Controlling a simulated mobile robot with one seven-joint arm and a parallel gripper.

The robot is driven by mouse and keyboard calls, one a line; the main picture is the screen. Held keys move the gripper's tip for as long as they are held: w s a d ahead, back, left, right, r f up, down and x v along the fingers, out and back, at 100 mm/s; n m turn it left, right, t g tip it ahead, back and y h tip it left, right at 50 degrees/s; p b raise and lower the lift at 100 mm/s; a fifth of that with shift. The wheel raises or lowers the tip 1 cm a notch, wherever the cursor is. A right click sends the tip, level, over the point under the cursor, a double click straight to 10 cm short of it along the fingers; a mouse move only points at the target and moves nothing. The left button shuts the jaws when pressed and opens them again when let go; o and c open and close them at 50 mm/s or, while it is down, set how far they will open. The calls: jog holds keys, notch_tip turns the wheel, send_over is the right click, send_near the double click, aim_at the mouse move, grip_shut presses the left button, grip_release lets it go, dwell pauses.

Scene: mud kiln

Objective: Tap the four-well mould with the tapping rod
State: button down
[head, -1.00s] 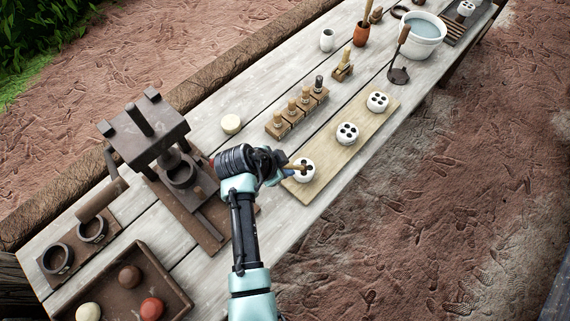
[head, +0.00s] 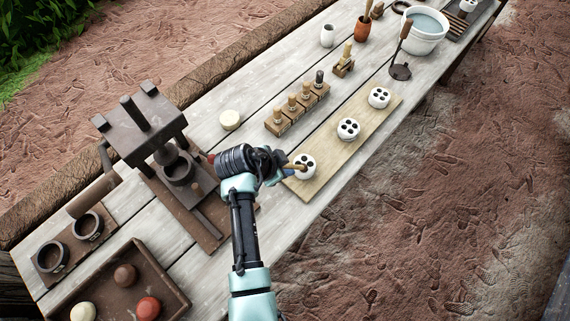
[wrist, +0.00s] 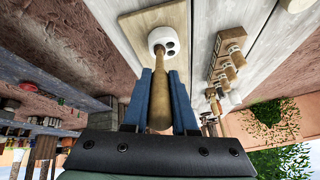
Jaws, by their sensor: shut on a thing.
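My gripper (wrist: 159,100) is shut on a wooden tapping rod (wrist: 159,112), which points away from me between the blue fingers. A white round mould with dark wells (head: 308,163) sits at the near end of a pale wooden board (head: 318,187). It also shows in the wrist view (wrist: 156,37), straight ahead of the rod. The rod's tip overlaps the mould's near edge in the wrist view and its left side in the head view. I cannot tell whether they touch. The rod hides part of the mould. My gripper (head: 283,170) is just left of it.
Two similar white moulds stand farther along the board, one in the middle (head: 348,129) and one at the far end (head: 379,97). A wooden block with several stoppered pieces (head: 296,110) stands behind the board. A dark press (head: 145,130) is at left, a tray (head: 108,302) at front left.

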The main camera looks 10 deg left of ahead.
jog(key=shift+s+f, duration=0.15)
jog(key=shift+f, duration=0.1)
